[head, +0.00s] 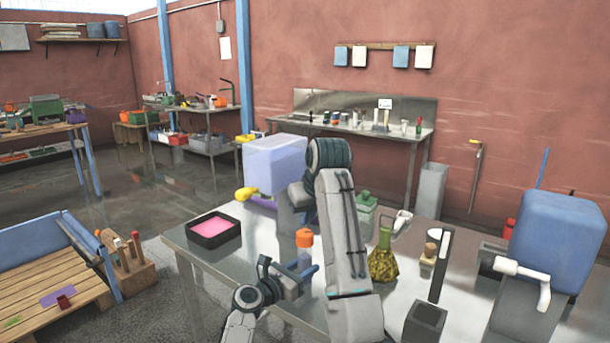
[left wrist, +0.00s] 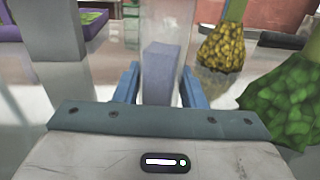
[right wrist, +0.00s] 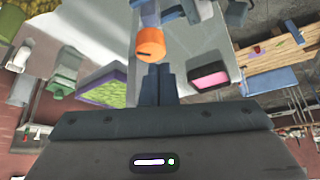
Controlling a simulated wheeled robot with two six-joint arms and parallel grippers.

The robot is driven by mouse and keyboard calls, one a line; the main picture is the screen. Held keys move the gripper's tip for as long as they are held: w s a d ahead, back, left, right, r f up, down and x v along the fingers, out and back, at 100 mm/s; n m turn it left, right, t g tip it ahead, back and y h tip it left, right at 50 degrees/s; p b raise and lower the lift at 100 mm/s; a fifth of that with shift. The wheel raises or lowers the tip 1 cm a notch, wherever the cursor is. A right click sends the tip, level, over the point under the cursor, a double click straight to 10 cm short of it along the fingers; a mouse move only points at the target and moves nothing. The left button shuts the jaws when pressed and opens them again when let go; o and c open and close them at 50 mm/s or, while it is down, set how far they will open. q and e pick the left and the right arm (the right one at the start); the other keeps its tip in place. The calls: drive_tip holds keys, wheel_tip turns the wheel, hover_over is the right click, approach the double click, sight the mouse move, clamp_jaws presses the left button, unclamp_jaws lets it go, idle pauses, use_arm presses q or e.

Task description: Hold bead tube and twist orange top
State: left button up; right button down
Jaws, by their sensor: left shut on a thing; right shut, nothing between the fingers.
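The bead tube (head: 304,258) is clear with pale lavender contents and stands upright. Its orange top (head: 304,237) is in place. My left gripper (head: 306,276) is shut around the tube's lower part. In the left wrist view the tube (left wrist: 164,62) stands between the blue fingers (left wrist: 160,88); its top is out of frame. My right gripper (right wrist: 161,72) is shut and empty, its fingertips close to the orange top (right wrist: 150,44) in the right wrist view. I cannot tell whether they touch it. In the head view my right arm hides most of that gripper.
A black tray with pink contents (head: 213,232) lies on the metal table to the left. A flask of yellow beads (head: 383,262), a green bottle (head: 364,208) and a dark square cup (head: 425,323) stand to the right. A large blue container (head: 557,240) is at the far right.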

sight(305, 246)
wheel_tip(305, 246, down, 6)
drive_tip(key=w+d, duration=0.1)
drive_tip(key=d, duration=0.1)
drive_tip(key=shift+w+d, duration=0.3)
drive_tip(key=shift+d, duration=0.1)
drive_tip(key=shift+w+a, duration=0.15)
drive_tip(key=shift+a, duration=0.05)
idle(0.8)
drive_tip(key=shift+s+a, duration=0.2)
drive_tip(key=shift+a, duration=0.1)
drive_tip(key=shift+s+a, duration=0.25)
drive_tip(key=shift+a, duration=0.15)
drive_tip(key=shift+s+a, duration=0.1)
drive_tip(key=shift+a, duration=0.5)
idle(0.4)
drive_tip(key=shift+s, duration=0.1)
